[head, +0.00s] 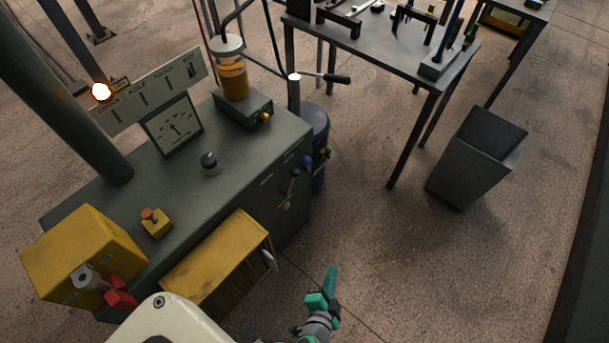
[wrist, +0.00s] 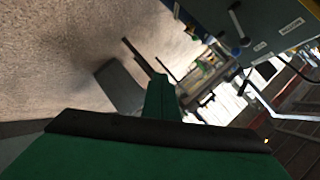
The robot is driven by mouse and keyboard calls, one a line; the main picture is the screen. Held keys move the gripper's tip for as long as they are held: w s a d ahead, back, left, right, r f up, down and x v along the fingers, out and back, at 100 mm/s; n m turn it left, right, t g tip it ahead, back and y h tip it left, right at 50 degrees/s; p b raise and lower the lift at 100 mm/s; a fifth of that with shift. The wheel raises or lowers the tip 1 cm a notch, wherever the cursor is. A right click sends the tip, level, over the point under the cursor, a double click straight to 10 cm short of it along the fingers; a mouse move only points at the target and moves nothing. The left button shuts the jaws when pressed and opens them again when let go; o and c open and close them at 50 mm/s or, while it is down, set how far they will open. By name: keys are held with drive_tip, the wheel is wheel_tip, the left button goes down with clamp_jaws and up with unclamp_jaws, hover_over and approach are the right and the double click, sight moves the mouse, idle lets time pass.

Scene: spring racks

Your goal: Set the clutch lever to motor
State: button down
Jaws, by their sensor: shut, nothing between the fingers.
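A small lever (head: 291,186) with a dark knob is on the front panel of the grey-green cabinet, near its right end; I cannot read which lever is the clutch. A blue knob (head: 307,160) is just beside the lever. My gripper (head: 331,272) has green fingers and is shut and empty, below and right of the lever and apart from it. In the wrist view the green fingers (wrist: 160,98) hide part of the scene.
A yellow open-fronted box (head: 222,262) juts from the cabinet front, left of my gripper. A blue cylinder (head: 316,125) stands at the cabinet's right end. A dark bin (head: 478,155) and a workbench (head: 385,48) are at the right. The floor between is clear.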

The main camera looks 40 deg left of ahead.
drive_tip(key=w+a+r+m+g+y, duration=0.1)
drive_tip(key=w+a+r+y, duration=0.1)
drive_tip(key=w+a+y, duration=0.3)
drive_tip(key=w+a+r+m+g+y, duration=0.1)
drive_tip(key=w+a+r+g+y, duration=0.1)
drive_tip(key=w+a, duration=1.1)
drive_tip(key=r+y, duration=0.1)
drive_tip(key=y, duration=0.1)
drive_tip(key=shift+a+y, duration=0.3)
drive_tip(key=shift+y, duration=0.1)
drive_tip(key=x, duration=1)
drive_tip(key=shift+s, duration=0.2)
